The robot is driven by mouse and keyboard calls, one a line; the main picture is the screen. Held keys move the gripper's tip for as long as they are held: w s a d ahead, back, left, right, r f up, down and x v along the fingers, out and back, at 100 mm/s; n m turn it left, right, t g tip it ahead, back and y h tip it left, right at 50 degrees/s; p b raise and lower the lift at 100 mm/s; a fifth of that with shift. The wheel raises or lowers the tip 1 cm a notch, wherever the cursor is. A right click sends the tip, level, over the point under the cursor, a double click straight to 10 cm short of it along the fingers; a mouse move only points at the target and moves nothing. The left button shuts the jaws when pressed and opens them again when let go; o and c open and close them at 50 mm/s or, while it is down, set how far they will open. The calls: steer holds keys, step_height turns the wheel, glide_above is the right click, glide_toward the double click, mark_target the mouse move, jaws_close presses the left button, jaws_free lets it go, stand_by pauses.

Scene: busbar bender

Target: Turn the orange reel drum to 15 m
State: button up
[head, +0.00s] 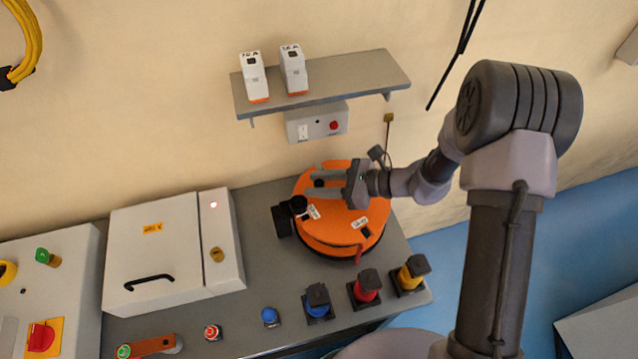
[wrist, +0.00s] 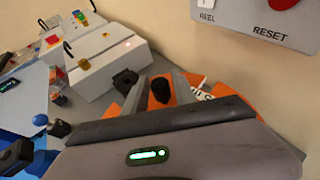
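The orange reel drum (head: 335,228) sits on the grey bench, with small white labels (head: 360,223) on its top that are too small to read surely. A black block (head: 283,221) and a round black knob (head: 298,204) are at its left edge. My gripper (head: 309,183) reaches in from the right over the back of the drum, its two fingers pointing left and apart. In the wrist view, a dark peg (wrist: 160,90) stands between the open fingers (wrist: 157,88), with gaps visible beside it. Part of the drum is hidden behind my gripper.
A shelf (head: 350,80) with two white devices is above, and a panel (head: 318,122) with a red button and the word RESET is below it. A grey cabinet (head: 155,250) stands left. Blue, red and yellow connectors line the bench front.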

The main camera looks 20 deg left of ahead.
jaws_close()
stand_by(1.4)
